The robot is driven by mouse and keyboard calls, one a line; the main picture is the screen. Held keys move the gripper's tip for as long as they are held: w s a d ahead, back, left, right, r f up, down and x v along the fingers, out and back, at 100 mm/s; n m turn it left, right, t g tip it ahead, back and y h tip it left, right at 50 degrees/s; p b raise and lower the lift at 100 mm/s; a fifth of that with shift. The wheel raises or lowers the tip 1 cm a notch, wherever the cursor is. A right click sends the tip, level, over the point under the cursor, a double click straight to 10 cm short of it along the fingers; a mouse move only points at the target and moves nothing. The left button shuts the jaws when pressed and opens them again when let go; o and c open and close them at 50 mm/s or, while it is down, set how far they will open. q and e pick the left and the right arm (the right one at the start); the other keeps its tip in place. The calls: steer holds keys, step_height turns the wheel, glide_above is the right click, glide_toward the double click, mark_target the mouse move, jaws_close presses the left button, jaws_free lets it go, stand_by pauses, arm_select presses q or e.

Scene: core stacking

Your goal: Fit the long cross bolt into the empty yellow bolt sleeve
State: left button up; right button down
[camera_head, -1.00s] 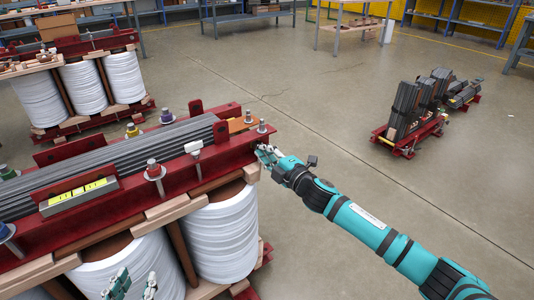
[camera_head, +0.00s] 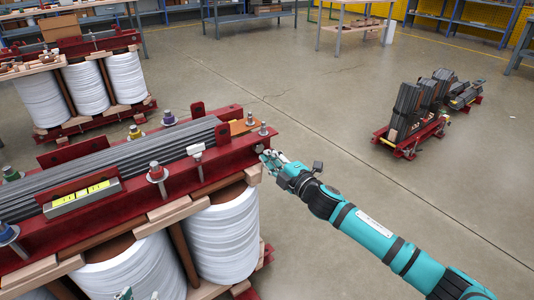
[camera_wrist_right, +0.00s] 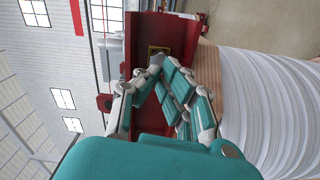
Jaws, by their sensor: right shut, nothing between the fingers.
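My right gripper (camera_head: 268,158) is at the right end of the red clamp beam (camera_head: 215,171), in front of its side face. Its fingers are closed together and hold nothing; they also show in the right wrist view (camera_wrist_right: 162,68). A small yellow-edged patch (camera_wrist_right: 158,51) sits on the red beam just beyond the fingertips; I cannot tell whether it is the sleeve. A bolt with a yellowish base (camera_head: 135,131) stands upright on the far beam. I cannot pick out the long cross bolt. Only fingertips of my left gripper (camera_head: 139,295) show at the bottom edge; their opening is unclear.
Upright bolts with coloured bases, including a red one (camera_head: 156,173) and a purple one (camera_head: 168,118), line the core (camera_head: 120,160). White coils (camera_head: 222,230) stand below. A second core assembly (camera_head: 87,87) is behind. The floor between is clear.

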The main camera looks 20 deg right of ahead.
steer(key=shift+s+d, duration=0.1)
steer(key=shift+s, duration=0.15)
steer(key=v, duration=1.2)
steer(key=shift+w, duration=0.1)
